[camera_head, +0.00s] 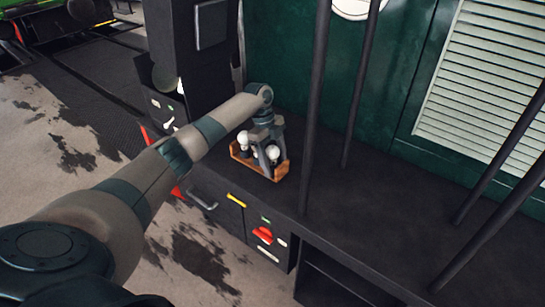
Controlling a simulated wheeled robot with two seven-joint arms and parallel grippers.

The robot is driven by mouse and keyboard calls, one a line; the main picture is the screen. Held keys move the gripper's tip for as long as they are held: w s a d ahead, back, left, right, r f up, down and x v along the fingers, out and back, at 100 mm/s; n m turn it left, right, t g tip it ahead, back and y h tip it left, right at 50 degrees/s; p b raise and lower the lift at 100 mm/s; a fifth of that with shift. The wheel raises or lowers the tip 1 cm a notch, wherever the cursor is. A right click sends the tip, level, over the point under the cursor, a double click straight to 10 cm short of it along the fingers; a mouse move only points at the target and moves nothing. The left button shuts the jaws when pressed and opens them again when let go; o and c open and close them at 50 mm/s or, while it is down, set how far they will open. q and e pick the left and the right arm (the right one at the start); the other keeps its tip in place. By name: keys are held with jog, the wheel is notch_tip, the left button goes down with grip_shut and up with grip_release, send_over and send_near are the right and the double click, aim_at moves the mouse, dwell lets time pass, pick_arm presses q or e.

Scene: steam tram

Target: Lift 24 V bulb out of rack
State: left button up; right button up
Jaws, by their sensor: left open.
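A small orange-brown wooden rack (267,170) sits on the dark ledge near its front left edge. Several white round bulbs show in it, among them a bulb (273,153) at the right and another (243,137) at the left; I cannot tell which is the 24 V one. My left gripper (264,158) points down over the rack, its fingers apart among the bulbs. Its fingers and wrist hide part of the rack. I cannot tell whether a finger touches a bulb. My right gripper is not in view.
Dark upright poles, one of them (315,110) just right of the rack, rise from the ledge (390,215). A dark cabinet (195,50) stands behind and left. A green wall (285,60) closes the back. The ledge between the poles is clear.

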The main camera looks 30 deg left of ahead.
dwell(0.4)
pick_arm(q)
jog(key=c, duration=1.2)
jog(key=shift+o, duration=0.2)
jog(key=shift+r, duration=0.1)
